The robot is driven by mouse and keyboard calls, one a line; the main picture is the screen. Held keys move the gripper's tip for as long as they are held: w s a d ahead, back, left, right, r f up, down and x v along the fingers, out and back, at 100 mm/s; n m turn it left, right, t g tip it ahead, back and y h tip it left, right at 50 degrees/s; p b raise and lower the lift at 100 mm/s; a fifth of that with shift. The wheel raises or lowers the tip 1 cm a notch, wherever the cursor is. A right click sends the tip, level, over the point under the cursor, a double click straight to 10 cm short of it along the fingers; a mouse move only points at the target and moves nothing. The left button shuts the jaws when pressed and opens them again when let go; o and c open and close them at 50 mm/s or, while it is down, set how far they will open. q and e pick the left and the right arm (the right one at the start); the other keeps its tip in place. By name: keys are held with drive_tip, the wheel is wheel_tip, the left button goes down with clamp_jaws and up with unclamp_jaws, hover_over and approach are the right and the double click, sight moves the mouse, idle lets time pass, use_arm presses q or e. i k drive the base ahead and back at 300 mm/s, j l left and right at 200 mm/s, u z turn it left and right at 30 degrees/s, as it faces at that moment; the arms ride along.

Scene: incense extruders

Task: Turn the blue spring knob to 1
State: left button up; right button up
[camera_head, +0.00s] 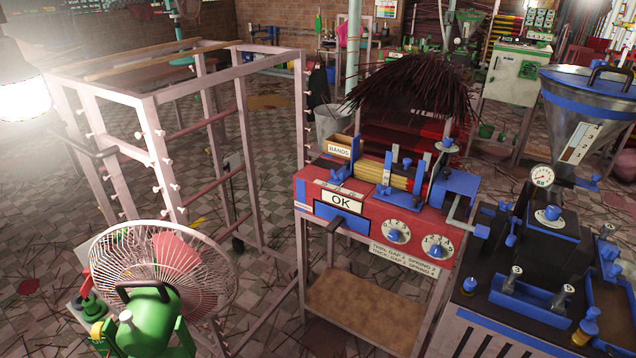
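The red machine (350,205) on a stand has two white dials with blue knobs on its front face. The left dial's blue knob (396,236) and the right dial's blue knob (435,250) sit side by side. The dial digits are small, and I cannot tell for certain which knob is the spring knob or where each points. A label (404,262) below mentions gap and spring. Neither of my grippers shows in this view.
A green fan (160,285) stands at the front left, before a pale wooden rack (155,150). A dark machine (520,275) with blue parts stands close on the right, below a metal hopper (590,110). Dark sticks (415,85) are bundled behind. Thin sticks litter the floor.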

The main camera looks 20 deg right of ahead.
sight(436, 252)
drive_tip(key=z, duration=1.35)
